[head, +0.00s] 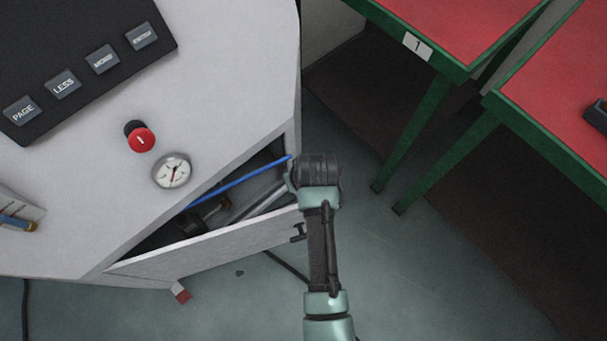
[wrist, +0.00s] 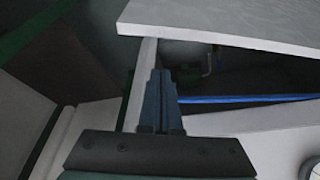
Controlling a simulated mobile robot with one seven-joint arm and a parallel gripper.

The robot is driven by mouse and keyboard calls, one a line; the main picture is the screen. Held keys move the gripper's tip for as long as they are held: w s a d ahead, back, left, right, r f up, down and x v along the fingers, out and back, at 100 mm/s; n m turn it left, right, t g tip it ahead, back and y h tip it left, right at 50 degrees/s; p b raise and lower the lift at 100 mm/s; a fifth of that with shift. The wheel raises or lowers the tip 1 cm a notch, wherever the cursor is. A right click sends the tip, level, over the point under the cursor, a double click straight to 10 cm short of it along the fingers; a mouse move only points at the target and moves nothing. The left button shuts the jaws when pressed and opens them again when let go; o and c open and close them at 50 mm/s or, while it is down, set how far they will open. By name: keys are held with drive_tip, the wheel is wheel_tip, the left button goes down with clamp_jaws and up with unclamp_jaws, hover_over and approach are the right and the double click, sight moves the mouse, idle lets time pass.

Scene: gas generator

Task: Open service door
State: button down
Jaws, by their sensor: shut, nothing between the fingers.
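The service door (head: 205,245) is a pale grey panel on the lower front of the generator cabinet (head: 235,75). It stands partly open, tilted outward, with a dark gap above it. A small black latch (head: 298,232) sits at its right end. In the wrist view the door (wrist: 225,22) crosses the upper right. My gripper (wrist: 158,82) is shut and empty, with its dark fingers together at the opening, near the pale frame strip (wrist: 145,62). Whether they touch it I cannot tell. In the head view my wrist hides the fingers at the opening's right end.
A blue line (head: 235,183) and dark parts show inside the opening. Above it are a gauge (head: 172,171), a red knob (head: 142,139) and a button panel (head: 85,65). Green-framed red tables (head: 440,25) stand at the right. A black cable (head: 287,266) lies below the door.

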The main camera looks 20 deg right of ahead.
drive_tip(key=shift+s+f, duration=0.45)
drive_tip(key=shift+s, duration=0.4)
drive_tip(key=shift+s+f, duration=0.45)
drive_tip(key=shift+s, duration=0.4)
drive_tip(key=shift+s, duration=0.1)
